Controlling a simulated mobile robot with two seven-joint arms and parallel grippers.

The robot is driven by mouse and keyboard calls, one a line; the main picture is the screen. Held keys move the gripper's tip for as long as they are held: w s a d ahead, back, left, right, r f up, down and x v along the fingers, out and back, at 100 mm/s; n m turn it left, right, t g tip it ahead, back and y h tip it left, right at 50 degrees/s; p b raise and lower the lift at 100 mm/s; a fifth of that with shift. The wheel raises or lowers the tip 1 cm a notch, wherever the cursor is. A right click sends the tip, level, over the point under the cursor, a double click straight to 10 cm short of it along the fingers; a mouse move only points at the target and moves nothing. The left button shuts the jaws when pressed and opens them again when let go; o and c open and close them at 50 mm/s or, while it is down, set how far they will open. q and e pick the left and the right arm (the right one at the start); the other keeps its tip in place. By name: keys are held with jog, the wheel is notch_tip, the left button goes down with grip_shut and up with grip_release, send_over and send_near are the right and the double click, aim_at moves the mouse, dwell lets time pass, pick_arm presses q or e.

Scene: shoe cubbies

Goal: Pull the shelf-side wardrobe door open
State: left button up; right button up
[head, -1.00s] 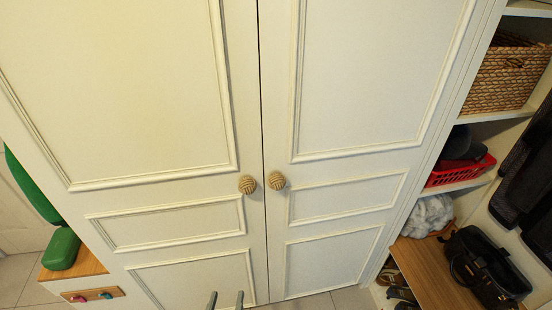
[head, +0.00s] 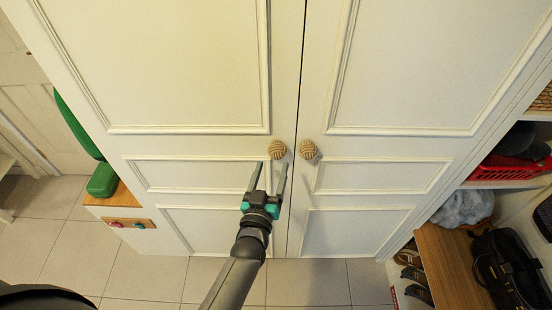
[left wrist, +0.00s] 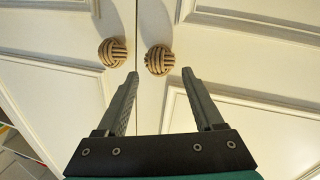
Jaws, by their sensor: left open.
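The white wardrobe has two doors, both shut, with a thin dark seam between them. The shelf-side door (head: 385,175) is the right one, and its round woven knob (head: 308,150) sits close to the seam. The other door (head: 190,70) has a matching knob (head: 277,149). My left gripper (head: 269,165) is open and empty in front of the doors, its fingertips pointing up just below the left door's knob. In the left wrist view the shelf-side knob (left wrist: 159,60) appears between and beyond the open fingertips (left wrist: 160,73), apart from them. My right gripper is not in view.
Open shelves with a red basket (head: 505,170) stand at the right, above a wooden bench (head: 448,265) with a black bag (head: 508,270) and shoes. A green seat (head: 102,180) stands at the left. The tiled floor (head: 320,280) before the doors is clear.

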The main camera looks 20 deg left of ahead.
aim_at(275, 157)
pick_arm(q)
jog(key=w+b, duration=0.1)
jog(key=w, duration=0.3)
jog(key=shift+w+a+f+b, duration=0.15)
jog(key=shift+w+b, duration=0.05)
jog(key=shift+b, duration=0.15)
jog(key=shift+w, duration=0.65)
grip_shut()
